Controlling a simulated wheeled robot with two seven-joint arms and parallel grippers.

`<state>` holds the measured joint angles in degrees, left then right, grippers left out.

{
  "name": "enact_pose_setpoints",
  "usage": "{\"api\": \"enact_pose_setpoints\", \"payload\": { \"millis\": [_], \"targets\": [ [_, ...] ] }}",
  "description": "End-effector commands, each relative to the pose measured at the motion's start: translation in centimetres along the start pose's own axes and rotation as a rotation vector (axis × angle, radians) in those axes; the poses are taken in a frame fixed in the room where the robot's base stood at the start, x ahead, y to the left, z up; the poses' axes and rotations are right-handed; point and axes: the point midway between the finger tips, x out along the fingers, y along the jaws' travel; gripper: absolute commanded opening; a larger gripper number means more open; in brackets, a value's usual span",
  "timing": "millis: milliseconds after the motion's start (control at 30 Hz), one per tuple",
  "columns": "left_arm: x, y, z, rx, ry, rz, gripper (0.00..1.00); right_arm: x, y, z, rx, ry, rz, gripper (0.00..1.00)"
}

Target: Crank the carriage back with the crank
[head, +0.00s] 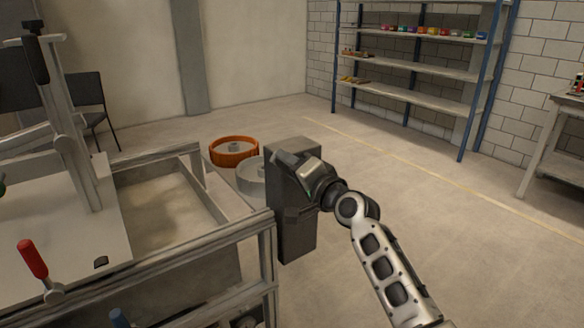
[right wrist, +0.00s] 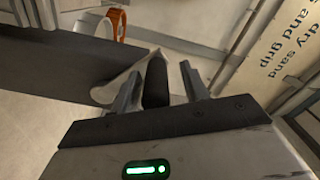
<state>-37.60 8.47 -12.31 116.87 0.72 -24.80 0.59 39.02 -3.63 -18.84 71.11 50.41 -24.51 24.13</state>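The crank's black handle (right wrist: 156,82) stands between the fingers of my right gripper (right wrist: 160,76) in the right wrist view, with a pale crank arm (right wrist: 128,78) beside it. The fingers are spread: the left one is close to the handle, and a gap shows on the right. In the head view my right gripper (head: 290,160) is at the top of a dark grey box (head: 292,225) at the bed's right end; the crank is hard to make out there. A pale plate with an upright post (head: 75,165), apparently the carriage, is over the sandbed's left part. My left gripper is out of view.
The sandbed's metal frame (head: 235,232) runs close to the dark box. A red-handled lever (head: 33,260) stands at the lower left. The floor to the right is clear up to the shelves (head: 420,70).

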Motion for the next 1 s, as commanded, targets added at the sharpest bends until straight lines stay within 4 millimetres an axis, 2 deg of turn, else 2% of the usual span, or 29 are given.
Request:
{"api": "enact_pose_setpoints", "payload": {
  "millis": [167,267,700,833,1000],
  "targets": [
    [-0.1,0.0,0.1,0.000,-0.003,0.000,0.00,-0.7,0.2,0.1,0.002,-0.002,0.002,0.45],
    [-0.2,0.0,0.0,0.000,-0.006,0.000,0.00,-2.0,0.2,0.1,0.003,-0.001,0.002,0.45],
    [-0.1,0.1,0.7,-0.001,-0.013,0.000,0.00,-11.9,0.3,0.1,-0.002,0.000,0.004,0.45],
    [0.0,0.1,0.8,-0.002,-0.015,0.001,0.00,-14.1,0.2,0.1,-0.001,0.000,0.003,0.45],
    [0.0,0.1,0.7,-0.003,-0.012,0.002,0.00,-15.6,0.1,0.0,-0.001,0.000,0.001,0.45]
  ]
}}
